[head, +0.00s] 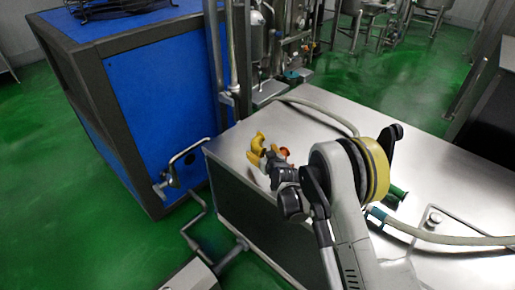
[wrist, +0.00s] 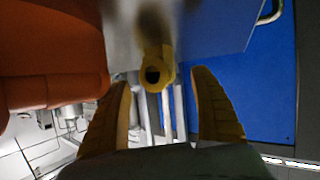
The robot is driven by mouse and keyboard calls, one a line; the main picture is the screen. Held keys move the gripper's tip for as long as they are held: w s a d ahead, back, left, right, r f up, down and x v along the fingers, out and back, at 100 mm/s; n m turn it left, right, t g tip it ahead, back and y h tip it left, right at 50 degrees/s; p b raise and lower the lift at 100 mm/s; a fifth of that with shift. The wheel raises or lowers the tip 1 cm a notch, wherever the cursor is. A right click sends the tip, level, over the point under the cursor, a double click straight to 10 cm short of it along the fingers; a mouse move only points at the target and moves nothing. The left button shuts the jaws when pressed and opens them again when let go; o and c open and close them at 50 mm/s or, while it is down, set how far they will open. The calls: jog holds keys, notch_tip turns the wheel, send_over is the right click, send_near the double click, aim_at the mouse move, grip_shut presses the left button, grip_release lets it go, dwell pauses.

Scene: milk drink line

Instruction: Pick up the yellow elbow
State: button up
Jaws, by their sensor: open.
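The yellow elbow (head: 258,142) stands on the steel table near its left end in the head view. In the wrist view the yellow elbow (wrist: 158,66) shows its round dark opening facing the camera, and its rear part is blurred. My gripper (head: 262,158) is right beside it in the head view, partly overlapping it. In the wrist view my gripper (wrist: 161,80) is open, with one yellow finger on each side of the elbow. Gaps show between the elbow and both fingers, and nothing is held.
An orange-red part (head: 285,151) stands close to my gripper and fills the left of the wrist view (wrist: 52,50). A pale hose (head: 318,112) crosses the steel table (head: 300,120). A blue cabinet (head: 150,95) stands left. A green part (head: 398,193) lies beyond my arm.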

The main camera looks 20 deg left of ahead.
aim_at(258, 146)
jog(key=b+x, duration=0.1)
jog(key=x, duration=0.3)
jog(key=shift+w+b, duration=0.15)
jog(key=shift+b, duration=0.15)
jog(key=shift+r, duration=0.1)
grip_shut()
